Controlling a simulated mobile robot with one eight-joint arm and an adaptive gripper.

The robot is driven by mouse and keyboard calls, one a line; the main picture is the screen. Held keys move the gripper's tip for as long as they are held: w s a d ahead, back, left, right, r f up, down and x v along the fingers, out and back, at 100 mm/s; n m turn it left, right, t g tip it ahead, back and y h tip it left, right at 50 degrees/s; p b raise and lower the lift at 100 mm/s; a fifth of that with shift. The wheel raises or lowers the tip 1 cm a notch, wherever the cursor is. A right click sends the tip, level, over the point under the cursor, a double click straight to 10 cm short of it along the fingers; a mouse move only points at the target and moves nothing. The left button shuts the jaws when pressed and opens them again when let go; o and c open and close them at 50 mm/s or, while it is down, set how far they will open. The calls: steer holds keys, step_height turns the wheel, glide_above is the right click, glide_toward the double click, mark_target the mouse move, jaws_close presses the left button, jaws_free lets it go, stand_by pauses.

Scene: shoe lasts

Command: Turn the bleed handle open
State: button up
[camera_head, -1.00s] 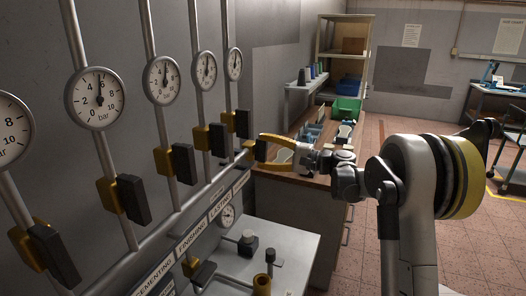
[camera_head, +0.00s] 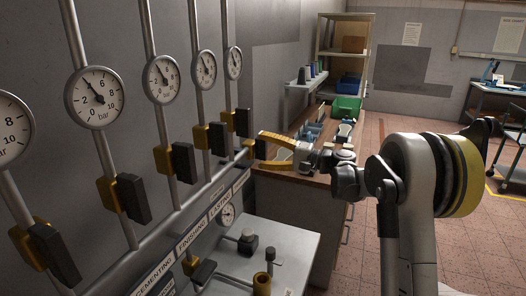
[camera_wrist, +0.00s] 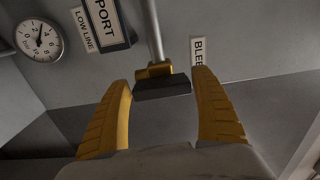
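The bleed handle (camera_wrist: 162,88) is a dark bar on a brass-yellow valve body at the end of a grey pipe. In the wrist view it lies crosswise between my fingertips, next to a partly covered label (camera_wrist: 197,52) reading "BLE". In the head view the dark handle (camera_head: 261,150) is at the far end of the manifold pipe, right beside my gripper (camera_head: 264,139).
Several gauges (camera_head: 95,98) and dark-handled brass valves (camera_head: 129,198) line the wall on the left. A bench (camera_head: 285,255) with fittings stands below the manifold. A workbench with a green bin (camera_head: 346,108) is behind my gripper.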

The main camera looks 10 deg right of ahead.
steer(key=shift+o, duration=0.6)
steer(key=v, duration=1.2)
